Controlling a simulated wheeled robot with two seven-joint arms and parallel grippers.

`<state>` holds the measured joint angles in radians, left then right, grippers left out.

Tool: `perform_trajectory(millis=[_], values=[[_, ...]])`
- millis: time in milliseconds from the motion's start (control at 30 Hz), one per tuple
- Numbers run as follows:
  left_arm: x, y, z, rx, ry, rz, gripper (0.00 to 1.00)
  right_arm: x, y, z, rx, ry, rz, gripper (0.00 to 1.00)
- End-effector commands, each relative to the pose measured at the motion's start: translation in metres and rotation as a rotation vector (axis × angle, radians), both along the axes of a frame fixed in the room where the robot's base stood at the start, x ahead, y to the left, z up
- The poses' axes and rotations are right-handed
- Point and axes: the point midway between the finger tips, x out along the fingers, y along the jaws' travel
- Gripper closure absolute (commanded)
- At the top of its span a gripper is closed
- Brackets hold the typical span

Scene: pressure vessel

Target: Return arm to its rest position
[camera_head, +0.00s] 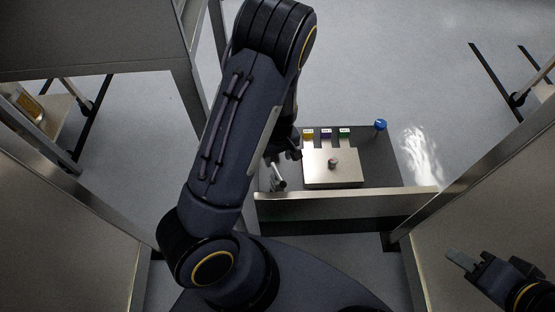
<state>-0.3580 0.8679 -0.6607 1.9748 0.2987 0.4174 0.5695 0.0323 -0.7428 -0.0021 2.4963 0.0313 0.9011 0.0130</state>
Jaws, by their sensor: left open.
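My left arm (232,130) rises through the middle of the view and bends over at the top. My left gripper (277,172) hangs beyond it, partly hidden by the arm, just left of the metal box (318,175). It is open, and I see nothing held in it. I cannot tell whether it touches anything there. My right gripper (464,260) is at the lower right, with pale fingertips pointing left. It is away from the box, and its jaw opening is not clear.
The box has a small dark and red knob (332,163). Behind it are yellow (308,134), purple (326,134) and green (344,133) tags and a blue knob (380,125). A metal panel (345,205) stands in front. Metal walls flank both sides; open floor lies beyond.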

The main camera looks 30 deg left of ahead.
Motion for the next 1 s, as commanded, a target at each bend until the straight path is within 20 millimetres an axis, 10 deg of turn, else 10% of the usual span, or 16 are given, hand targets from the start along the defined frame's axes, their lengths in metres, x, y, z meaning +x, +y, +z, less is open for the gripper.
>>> perform_trajectory(millis=[700, 1000], values=[[0.000, 0.000, 0.011, 0.001, 0.001, 0.000, 0.49, 0.000, 0.000, 0.006, 0.000, 0.000, 0.000, 0.64], [0.000, 0.000, 0.063, 0.001, 0.001, 0.000, 0.49, 0.000, 0.000, 0.058, 0.000, 0.000, 0.000, 0.64]])
